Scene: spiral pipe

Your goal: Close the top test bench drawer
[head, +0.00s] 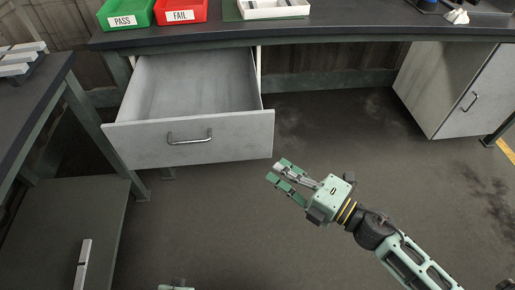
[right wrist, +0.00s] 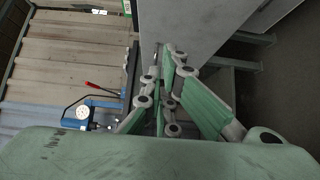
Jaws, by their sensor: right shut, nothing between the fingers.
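The top test bench drawer (head: 190,140) is pulled well out from under the dark bench top (head: 330,29), at the left in the head view. Its grey inside looks empty, and a metal bar handle (head: 190,138) is on its front. My right gripper (head: 276,171) is just right of and below the drawer front's right end in the picture, pointing up and left. Its green fingers are shut with nothing between them and look apart from the drawer. In the right wrist view the fingers (right wrist: 168,70) lie before a pale grey panel (right wrist: 190,25). My left gripper is not clearly seen.
Green PASS (head: 125,22) and red FAIL (head: 180,16) bins and a white tray (head: 275,13) stand on the bench. A cabinet (head: 455,90) is under its right end. A side table (head: 30,110) stands left. Open floor (head: 340,130) lies right of the drawer.

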